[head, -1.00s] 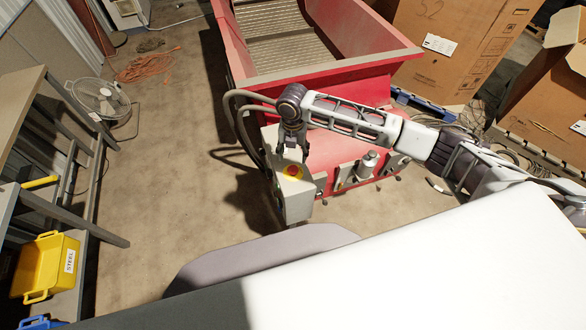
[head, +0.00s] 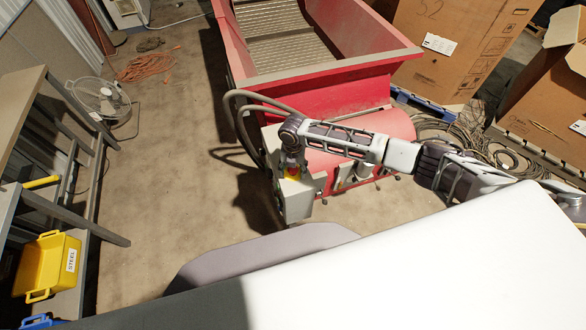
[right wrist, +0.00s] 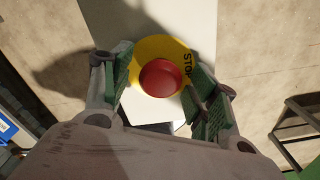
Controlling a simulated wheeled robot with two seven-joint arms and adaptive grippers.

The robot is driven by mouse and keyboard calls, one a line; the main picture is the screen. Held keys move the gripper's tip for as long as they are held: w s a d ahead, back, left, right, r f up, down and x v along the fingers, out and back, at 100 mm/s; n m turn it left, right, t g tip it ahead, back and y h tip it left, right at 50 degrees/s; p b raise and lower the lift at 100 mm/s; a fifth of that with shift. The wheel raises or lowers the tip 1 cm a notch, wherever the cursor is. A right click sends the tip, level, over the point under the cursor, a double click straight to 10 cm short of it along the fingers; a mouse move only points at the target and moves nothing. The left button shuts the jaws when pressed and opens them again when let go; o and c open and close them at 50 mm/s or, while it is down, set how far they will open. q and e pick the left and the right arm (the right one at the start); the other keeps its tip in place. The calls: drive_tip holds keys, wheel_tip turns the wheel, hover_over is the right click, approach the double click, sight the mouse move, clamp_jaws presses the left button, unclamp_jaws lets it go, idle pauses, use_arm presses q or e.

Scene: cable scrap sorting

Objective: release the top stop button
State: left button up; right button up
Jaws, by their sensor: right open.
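The top stop button is a red round knob (right wrist: 161,77) on a yellow disc (right wrist: 168,48) lettered STOP, set in the pale top face of a control box (head: 294,203). In the head view the yellow disc (head: 292,178) is mostly covered by my gripper. My right gripper (right wrist: 160,92) is open, with one green-padded finger on each side of the red knob. The fingers look apart from the knob; whether either touches it I cannot tell. The gripper also shows in the head view (head: 293,168), over the box. My left gripper is not in view.
A red machine with a hopper (head: 300,70) stands behind the control box, with a thick hose (head: 240,95) beside it. Large cardboard boxes (head: 450,45) stand at right. A yellow bin (head: 50,265) sits at left. The floor left of the control box is clear.

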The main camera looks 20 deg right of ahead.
clamp_jaws()
idle(0.5)
